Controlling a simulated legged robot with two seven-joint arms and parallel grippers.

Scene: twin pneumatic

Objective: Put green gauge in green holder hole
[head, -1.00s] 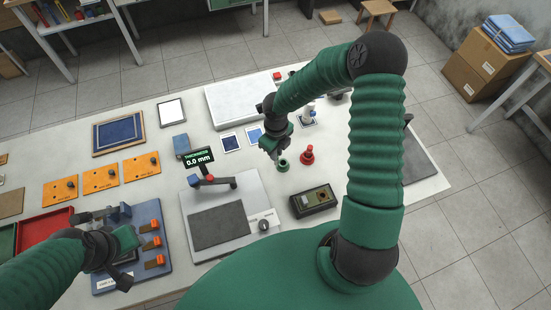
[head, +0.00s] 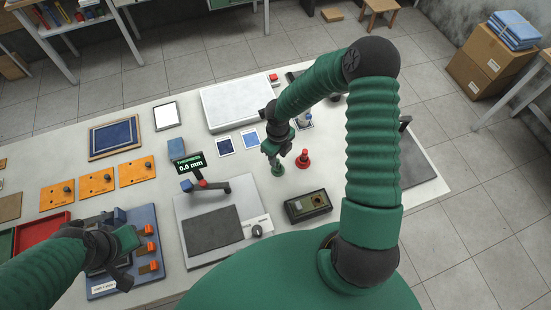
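A small green holder (head: 278,171) stands on the white table, left of the red gauge (head: 303,159), which stands upright in its red base. My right gripper (head: 272,153) points down right above the green holder. A narrow green piece, seemingly the green gauge (head: 275,163), shows between the fingertips and the holder and meets the holder. It is too small to tell how deep it sits or whether the fingers still grip it. My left gripper (head: 126,243) hangs over a blue fixture (head: 143,215) at the lower left; its finger opening is unclear.
A dark meter (head: 308,206) lies in front of the holders. A thickness gauge with a 0.0 mm display (head: 189,163) stands to the left. A white flat box (head: 240,104) and blue cards (head: 250,138) lie behind. Orange plates (head: 96,185) lie at the left.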

